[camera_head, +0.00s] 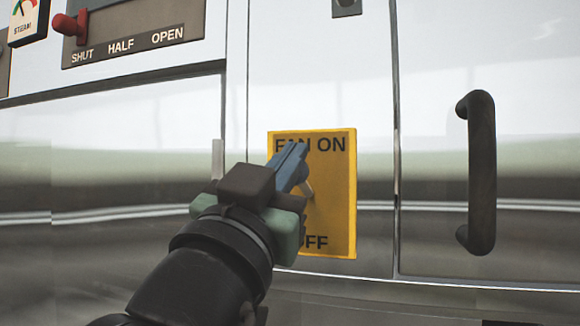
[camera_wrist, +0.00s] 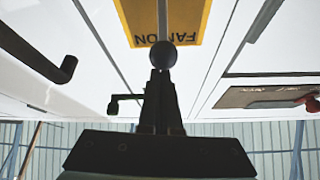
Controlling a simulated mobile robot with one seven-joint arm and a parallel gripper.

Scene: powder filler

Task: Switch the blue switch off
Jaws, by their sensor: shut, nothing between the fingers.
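A yellow plate (camera_head: 338,205) on the steel front reads FAN ON at the top and OFF at the bottom. The knob lies near the FAN ON lettering. My gripper is shut and empty, its fingertips (camera_wrist: 160,76) right at the knob. I cannot tell whether they touch it.
A dark vertical handle (camera_head: 482,172) stands out from the door at the right. A red lever (camera_head: 70,27) sits by a SHUT, HALF, OPEN panel (camera_head: 140,43) at the upper left. The steel below the plate's right side is clear.

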